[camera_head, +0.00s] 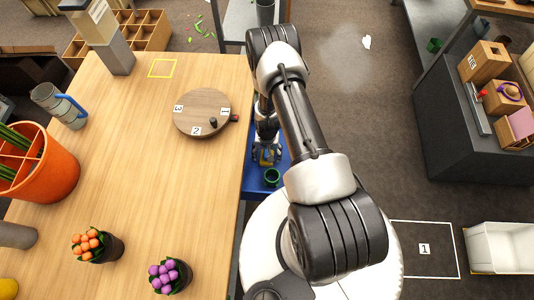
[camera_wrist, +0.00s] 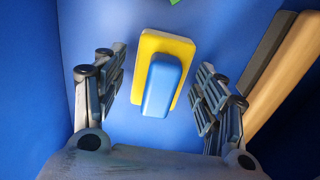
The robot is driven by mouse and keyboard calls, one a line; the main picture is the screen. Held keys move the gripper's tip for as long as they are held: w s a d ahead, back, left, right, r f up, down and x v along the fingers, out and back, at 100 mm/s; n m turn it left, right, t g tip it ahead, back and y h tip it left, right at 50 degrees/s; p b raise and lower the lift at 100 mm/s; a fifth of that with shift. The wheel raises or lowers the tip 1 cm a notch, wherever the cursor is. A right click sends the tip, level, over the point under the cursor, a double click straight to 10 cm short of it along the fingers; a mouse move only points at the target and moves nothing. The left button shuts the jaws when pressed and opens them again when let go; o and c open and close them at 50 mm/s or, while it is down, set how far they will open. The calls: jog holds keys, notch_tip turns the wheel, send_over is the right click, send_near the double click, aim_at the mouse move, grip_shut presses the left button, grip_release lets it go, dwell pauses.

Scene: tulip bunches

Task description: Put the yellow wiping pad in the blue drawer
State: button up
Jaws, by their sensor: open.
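The yellow wiping pad (camera_wrist: 150,48) with a blue grip block on top is in the middle of the wrist view, against the blue floor of the drawer (camera_wrist: 105,22). My gripper (camera_wrist: 158,88) is open, one finger on each side of the pad, with visible gaps between. In the head view the blue drawer (camera_head: 252,178) sits low beside the table's right edge, partly hidden by my arm. My gripper (camera_head: 267,156) points down into it there. The pad is too small and covered to make out clearly in the head view.
A tan wooden bar (camera_wrist: 285,75) and a dark bar lie at the right in the wrist view. The wooden table (camera_head: 150,190) bears a round numbered board (camera_head: 203,105), flower bunches and an orange pot (camera_head: 50,175).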

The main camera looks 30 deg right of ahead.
aim_at(267, 153)
notch_tip(267, 153, up, 12)
jog(key=p, duration=0.3)
jog(key=shift+r+p, duration=0.15)
jog(key=shift+p, duration=0.2)
dwell(0.4)
